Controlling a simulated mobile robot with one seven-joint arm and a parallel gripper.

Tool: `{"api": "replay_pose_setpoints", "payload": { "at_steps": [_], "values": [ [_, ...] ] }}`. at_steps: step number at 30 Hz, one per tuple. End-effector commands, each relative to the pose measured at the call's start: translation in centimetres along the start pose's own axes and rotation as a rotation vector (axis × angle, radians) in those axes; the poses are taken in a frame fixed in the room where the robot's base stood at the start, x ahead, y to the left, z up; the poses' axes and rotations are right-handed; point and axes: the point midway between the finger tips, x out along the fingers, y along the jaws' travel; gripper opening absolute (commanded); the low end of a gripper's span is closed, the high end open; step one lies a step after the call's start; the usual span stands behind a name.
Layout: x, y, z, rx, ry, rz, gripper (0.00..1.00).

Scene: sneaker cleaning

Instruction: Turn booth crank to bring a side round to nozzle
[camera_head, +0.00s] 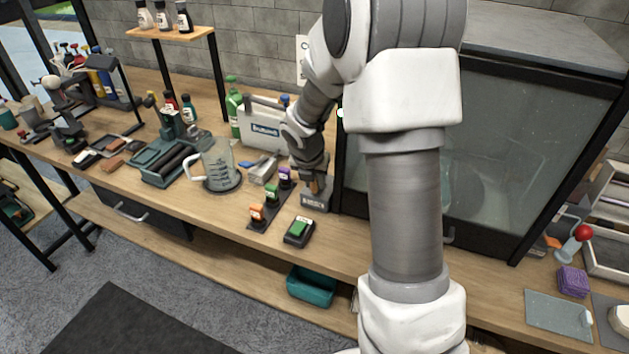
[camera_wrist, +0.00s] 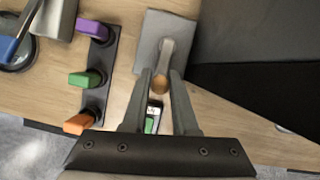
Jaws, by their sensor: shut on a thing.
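The booth (camera_head: 500,150) is a black-framed cabinet with a glass front, partly hidden behind my arm in the head view. Its crank (camera_head: 316,200) is on a grey base at the booth's left side. In the wrist view the grey crank arm (camera_wrist: 167,52) runs from the base plate (camera_wrist: 182,28) to a round wooden knob (camera_wrist: 160,84). My gripper (camera_wrist: 162,86) is shut on this knob, one finger on each side. In the head view my gripper (camera_head: 315,178) points down over the crank.
A dark rack holds orange (camera_head: 257,212), green (camera_head: 271,193) and purple (camera_head: 284,175) handles left of the crank. A green block on a black pad (camera_head: 299,232) lies in front. A clear jug (camera_head: 218,165) stands further left. The black booth wall (camera_wrist: 255,85) is close right of my gripper.

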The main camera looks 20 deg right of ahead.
Motion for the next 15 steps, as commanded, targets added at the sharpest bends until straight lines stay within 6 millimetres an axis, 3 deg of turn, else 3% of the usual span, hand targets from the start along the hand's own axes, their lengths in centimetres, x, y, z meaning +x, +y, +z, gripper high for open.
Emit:
{"api": "replay_pose_setpoints", "payload": {
  "at_steps": [15],
  "values": [
    [0.01, 0.40, 0.04, 0.061, 0.001, -0.026, 0.00]
  ]
}}
